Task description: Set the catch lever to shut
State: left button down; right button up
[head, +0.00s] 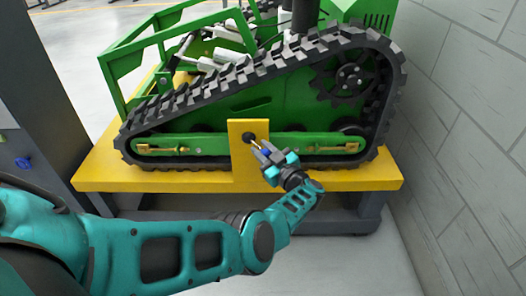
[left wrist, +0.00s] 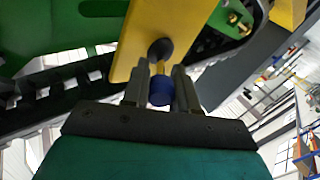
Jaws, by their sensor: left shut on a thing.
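The catch lever has a black round pivot (head: 248,138) on an upright yellow plate (head: 243,165) at the side of the green tracked carrier. A short rod slants from the pivot down and to the right, ending in a blue knob (head: 266,152). My left gripper (head: 267,155) is at the lever's end, with its fingers shut on the knob. In the left wrist view the blue knob (left wrist: 161,91) sits between the two grey fingers, with the black pivot (left wrist: 160,49) just beyond. Any shut marking on the plate is not visible. My right gripper is out of view.
The tracked carrier (head: 215,143) stands on a yellow-topped bench (head: 345,180), its black track behind the plate. A grey block wall (head: 465,120) is close on the right. A dark grey cabinet (head: 35,85) stands at the left. Floor in front of the bench is clear.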

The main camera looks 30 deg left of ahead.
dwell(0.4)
pick_arm(q)
jog(key=c, duration=0.9)
grip_release()
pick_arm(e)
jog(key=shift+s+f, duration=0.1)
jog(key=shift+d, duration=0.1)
